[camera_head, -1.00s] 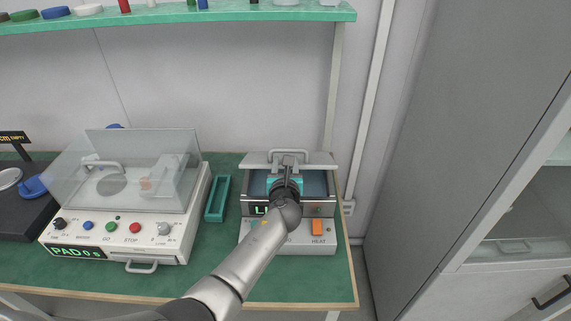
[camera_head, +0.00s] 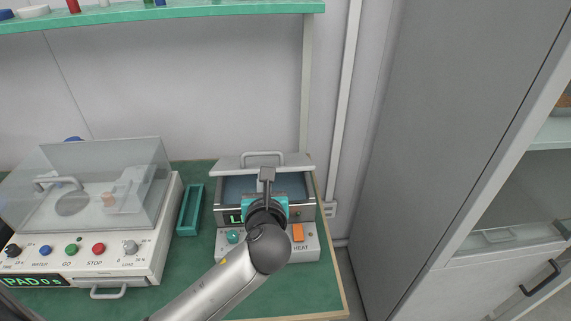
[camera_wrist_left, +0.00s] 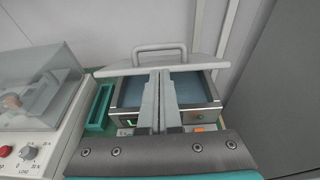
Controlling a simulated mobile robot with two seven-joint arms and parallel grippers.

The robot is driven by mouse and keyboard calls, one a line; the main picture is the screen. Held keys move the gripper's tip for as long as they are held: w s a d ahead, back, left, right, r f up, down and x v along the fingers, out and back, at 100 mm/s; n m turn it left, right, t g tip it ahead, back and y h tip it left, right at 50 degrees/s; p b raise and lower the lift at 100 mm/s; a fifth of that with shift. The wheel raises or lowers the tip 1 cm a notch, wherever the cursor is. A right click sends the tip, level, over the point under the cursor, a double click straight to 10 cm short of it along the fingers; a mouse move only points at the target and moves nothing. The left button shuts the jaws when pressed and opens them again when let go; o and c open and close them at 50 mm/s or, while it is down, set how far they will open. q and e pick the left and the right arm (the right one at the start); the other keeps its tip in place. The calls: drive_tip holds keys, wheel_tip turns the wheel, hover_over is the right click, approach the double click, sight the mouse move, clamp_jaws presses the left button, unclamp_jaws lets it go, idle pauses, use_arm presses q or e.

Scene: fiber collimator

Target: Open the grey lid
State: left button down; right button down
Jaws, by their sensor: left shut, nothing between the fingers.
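The grey lid (camera_head: 230,163) is at the back of the heater box (camera_head: 300,255) and stands raised, with its bar handle (camera_head: 262,154) on top. The box's bluish inside (camera_head: 235,187) shows in front of it. The lid also shows in the left wrist view (camera_wrist_left: 205,63), with the handle (camera_wrist_left: 160,48) just beyond the fingertips. My left gripper (camera_head: 267,172) is shut and empty, over the box and in front of the lid. Its fingers (camera_wrist_left: 160,73) lie side by side and hide part of the lid's lower edge. Whether they touch the lid, I cannot tell. My right gripper is not in view.
A machine with a clear cover (camera_head: 110,170) stands on the left of the green table. A narrow green tray (camera_head: 190,210) lies between it and the heater box. A shelf (camera_head: 200,12) runs above. A tall grey cabinet (camera_head: 450,120) stands to the right.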

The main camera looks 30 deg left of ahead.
use_arm(q)
drive_tip(key=b, duration=0.2)
approach(264, 163)
drive_tip(key=w+a+r, duration=0.2)
drive_tip(key=w, duration=0.1)
drive_tip(key=shift+r, duration=0.15)
idle(0.4)
drive_tip(key=shift+r+p, duration=0.25)
drive_tip(key=shift+p, duration=0.4)
drive_tip(key=shift+w+r, duration=0.1)
drive_tip(key=shift+r, duration=0.05)
